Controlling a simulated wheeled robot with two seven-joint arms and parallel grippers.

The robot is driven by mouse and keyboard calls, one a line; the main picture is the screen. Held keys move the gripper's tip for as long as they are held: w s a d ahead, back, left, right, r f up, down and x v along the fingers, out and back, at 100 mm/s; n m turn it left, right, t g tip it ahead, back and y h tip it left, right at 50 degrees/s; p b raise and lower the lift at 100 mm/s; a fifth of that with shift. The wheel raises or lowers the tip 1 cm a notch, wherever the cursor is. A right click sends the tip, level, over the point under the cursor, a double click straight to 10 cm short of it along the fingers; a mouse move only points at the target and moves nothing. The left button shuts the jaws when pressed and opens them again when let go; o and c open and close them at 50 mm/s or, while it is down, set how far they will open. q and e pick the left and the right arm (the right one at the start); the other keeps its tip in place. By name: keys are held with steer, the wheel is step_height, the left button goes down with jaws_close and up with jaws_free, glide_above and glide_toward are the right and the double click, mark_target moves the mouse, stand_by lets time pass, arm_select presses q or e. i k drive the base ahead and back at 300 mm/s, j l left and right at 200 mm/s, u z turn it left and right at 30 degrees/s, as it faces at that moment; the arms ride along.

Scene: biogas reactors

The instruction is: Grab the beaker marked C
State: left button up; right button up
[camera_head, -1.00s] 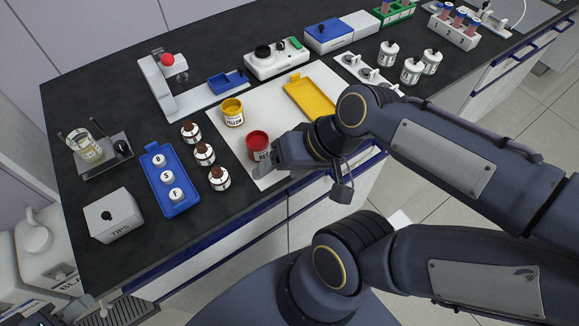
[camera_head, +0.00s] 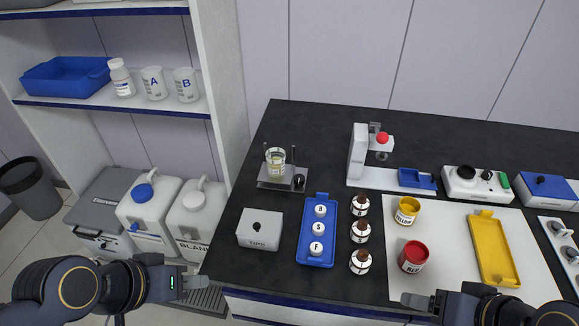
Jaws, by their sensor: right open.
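A glass beaker (camera_head: 276,162) with yellowish liquid stands on a small plate device at the left of the black bench; I cannot read a letter on it. Beakers marked A (camera_head: 154,83) and B (camera_head: 185,85) stand on the upper shelf at the left. I see no legible C. My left gripper (camera_head: 197,283) is low at the left, in front of the white canisters and apart from every beaker; its finger gap is not clear. My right gripper (camera_head: 415,301) is open at the bench's front edge, below the red jar (camera_head: 413,256).
A grey tips box (camera_head: 260,229), a blue tray (camera_head: 316,258) of lidded pots and several brown-capped bottles (camera_head: 361,231) stand near the bench's front. A yellow tray (camera_head: 493,250) lies on a white mat. The shelf's side wall (camera_head: 221,90) separates shelf and bench.

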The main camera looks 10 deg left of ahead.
mark_target(276, 157)
steer(key=j+u, duration=0.3)
steer(key=j, duration=0.15)
steer(key=i+j+u, duration=0.25)
steer(key=j, duration=0.15)
steer(key=j+u, duration=0.3)
steer(key=i+j, duration=0.05)
steer(key=j, duration=0.05)
